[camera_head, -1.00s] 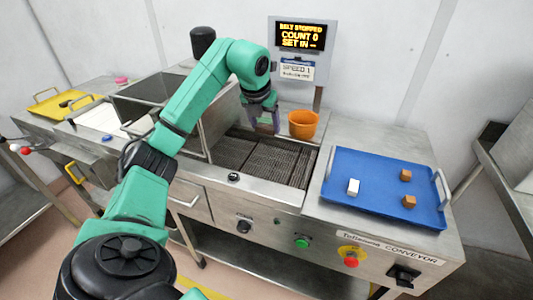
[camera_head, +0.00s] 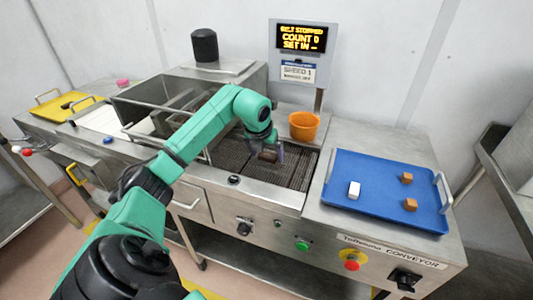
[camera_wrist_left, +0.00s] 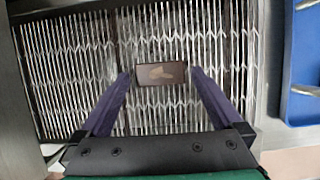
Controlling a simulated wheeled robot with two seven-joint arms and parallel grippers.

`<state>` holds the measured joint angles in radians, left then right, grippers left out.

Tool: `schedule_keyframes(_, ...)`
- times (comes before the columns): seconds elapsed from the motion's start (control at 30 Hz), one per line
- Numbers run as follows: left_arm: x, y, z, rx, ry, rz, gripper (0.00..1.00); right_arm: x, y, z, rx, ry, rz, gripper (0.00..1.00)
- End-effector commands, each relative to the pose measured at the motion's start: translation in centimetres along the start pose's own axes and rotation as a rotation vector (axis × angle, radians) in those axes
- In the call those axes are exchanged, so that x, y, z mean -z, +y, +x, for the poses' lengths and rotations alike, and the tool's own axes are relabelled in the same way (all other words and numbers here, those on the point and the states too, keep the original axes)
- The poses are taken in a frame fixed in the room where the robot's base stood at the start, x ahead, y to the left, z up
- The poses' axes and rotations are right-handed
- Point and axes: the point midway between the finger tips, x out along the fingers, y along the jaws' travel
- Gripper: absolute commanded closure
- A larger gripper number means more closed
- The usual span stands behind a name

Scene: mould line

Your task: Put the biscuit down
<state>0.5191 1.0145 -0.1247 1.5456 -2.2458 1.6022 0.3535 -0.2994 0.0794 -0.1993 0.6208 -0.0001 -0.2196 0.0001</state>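My right gripper is not in view.
The belt around the biscuit is clear.

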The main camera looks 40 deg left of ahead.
Motion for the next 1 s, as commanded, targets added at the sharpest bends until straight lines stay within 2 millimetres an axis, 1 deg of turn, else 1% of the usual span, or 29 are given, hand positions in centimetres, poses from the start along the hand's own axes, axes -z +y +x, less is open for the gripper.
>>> schedule_keyframes(0.1, -0.1, 0.0, -0.3, 0.0, -0.001, 0.0, 0.0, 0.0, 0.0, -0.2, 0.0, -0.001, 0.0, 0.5)
schedule_keyframes(0.17, -0.1, 0.0, -0.9, 0.0, -0.002, 0.001, 0.0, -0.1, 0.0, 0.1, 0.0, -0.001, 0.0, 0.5)
schedule_keyframes(0.27, -0.1, 0.1, -2.9, -0.002, -0.006, 0.002, 0.0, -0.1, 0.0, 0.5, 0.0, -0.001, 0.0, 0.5)
schedule_keyframes(0.4, -0.2, 0.1, -6.9, -0.002, -0.008, 0.001, 0.0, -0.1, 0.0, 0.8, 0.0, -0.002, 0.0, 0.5)
schedule_keyframes(0.5, -0.2, 0.0, -9.5, -0.002, -0.006, 0.001, 0.0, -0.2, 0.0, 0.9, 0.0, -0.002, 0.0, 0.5)
schedule_keyframes(0.6, -0.2, 0.0, -11.3, 0.0, -0.003, 0.0, 0.0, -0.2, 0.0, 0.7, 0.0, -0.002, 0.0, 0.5)
schedule_keyframes(0.73, -0.1, 0.0, -12.2, 0.0, 0.0, 0.0, 0.0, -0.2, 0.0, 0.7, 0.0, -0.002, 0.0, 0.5)
schedule_keyframes(1.0, -0.1, 0.0, -12.2, 0.0, 0.001, 0.0, 0.0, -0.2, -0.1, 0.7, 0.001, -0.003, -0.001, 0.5)
